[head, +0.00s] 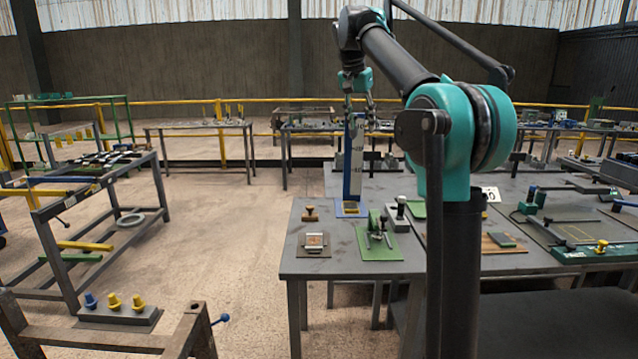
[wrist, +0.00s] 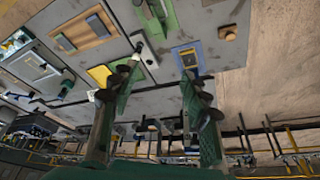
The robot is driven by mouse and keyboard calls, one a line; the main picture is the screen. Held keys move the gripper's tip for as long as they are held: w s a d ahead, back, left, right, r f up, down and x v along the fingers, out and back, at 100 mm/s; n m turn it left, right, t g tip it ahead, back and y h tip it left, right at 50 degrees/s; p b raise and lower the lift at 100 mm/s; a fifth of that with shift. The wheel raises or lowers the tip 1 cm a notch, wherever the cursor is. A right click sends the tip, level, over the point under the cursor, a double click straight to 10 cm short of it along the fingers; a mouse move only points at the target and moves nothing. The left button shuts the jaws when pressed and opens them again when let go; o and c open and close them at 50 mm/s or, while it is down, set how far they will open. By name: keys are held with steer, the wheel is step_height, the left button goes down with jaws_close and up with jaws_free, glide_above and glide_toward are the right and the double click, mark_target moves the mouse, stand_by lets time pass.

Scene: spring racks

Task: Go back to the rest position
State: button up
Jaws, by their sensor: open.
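My gripper (head: 358,104) is open in the head view, above the far end of the grey table (head: 345,270), close to the top of a tall upright blue and white gauge (head: 355,160). In the wrist view the two fingers of my gripper (wrist: 158,95) are spread apart with nothing between them. My teal and black arm reaches up and over from the right of the head view. Part of the table's right side is hidden behind my arm.
On the table are a wooden-handled stamp (head: 311,213), a small block on a brown plate (head: 314,243) and a green fixture (head: 378,228). Open floor lies between rack and table.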

steer(key=s+d+f+n, duration=0.1)
steer(key=s+f, duration=0.1)
steer(key=f, duration=0.4)
steer(key=s+d+f+n, duration=0.1)
steer(key=s+d+f, duration=0.1)
steer(key=f, duration=0.4)
steer(key=s+d+f+n+y, duration=0.1)
steer(key=s+f+n, duration=0.1)
steer(key=s+f, duration=1.3)
steer(key=s+d+f+n+t+y, duration=0.1)
steer(key=s+d+f+n, duration=0.1)
steer(key=s+f, duration=1.4)
step_height(320, 180, down, 4)
steer(key=shift+s+d+f+n, duration=0.1)
steer(key=shift+s+d+n, duration=0.15)
steer(key=shift+n, duration=0.15)
